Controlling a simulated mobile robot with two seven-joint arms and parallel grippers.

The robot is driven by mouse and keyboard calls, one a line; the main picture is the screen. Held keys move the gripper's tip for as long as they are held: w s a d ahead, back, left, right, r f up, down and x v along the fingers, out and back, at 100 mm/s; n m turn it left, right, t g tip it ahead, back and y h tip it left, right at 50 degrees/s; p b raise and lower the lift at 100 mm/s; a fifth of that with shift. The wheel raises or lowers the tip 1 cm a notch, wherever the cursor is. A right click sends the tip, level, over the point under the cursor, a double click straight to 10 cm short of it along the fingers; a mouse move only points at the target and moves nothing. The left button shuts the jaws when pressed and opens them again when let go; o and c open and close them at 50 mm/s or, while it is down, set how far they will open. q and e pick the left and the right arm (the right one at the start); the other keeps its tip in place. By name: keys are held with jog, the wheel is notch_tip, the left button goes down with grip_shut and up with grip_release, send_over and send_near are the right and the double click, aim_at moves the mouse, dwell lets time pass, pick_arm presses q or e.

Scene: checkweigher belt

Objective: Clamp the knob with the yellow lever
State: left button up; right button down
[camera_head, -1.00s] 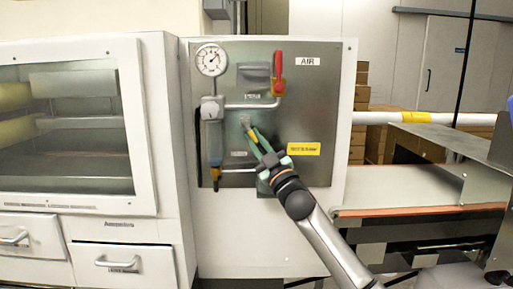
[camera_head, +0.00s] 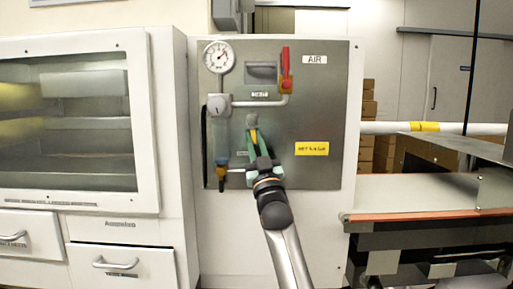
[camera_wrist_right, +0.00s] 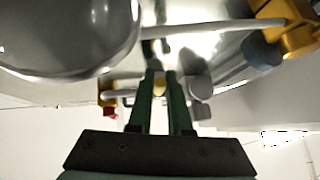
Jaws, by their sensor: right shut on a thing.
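The grey knob (camera_head: 251,120) is on the steel air panel, at the tips of my right gripper. My right gripper (camera_head: 254,132) reaches up to the panel from below, its green fingers closed around a narrow yellow piece, which looks like the yellow lever (camera_head: 253,137). In the right wrist view the yellow lever (camera_wrist_right: 159,84) shows between the dark green fingers (camera_wrist_right: 160,78). The fingers hide most of the lever, and how it sits against the knob cannot be told. My left gripper is not in view.
A gauge (camera_head: 219,57) and a regulator (camera_head: 217,106) are left of my fingers. A red-handled valve (camera_head: 286,70) is at the upper right, with a pipe below it. A yellow label (camera_head: 311,149) is at the right. A conveyor (camera_head: 410,194) stands right of the cabinet.

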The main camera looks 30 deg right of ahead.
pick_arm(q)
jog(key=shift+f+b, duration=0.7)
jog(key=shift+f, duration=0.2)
pick_arm(e)
jog(key=shift+w+a+m+h, duration=0.1)
jog(key=shift+a+m+h, duration=0.05)
jog(key=shift+m+h, duration=0.6)
jog(key=shift+w+a+m+h, duration=0.1)
jog(key=shift+a+m+h, duration=0.05)
jog(key=shift+m+h, duration=0.55)
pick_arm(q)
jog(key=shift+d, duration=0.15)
pick_arm(e)
jog(key=shift+s+r+m, duration=0.1)
jog(key=shift+m, duration=0.15)
jog(key=c, duration=1.1)
grip_release()
jog(key=shift+g, duration=0.3)
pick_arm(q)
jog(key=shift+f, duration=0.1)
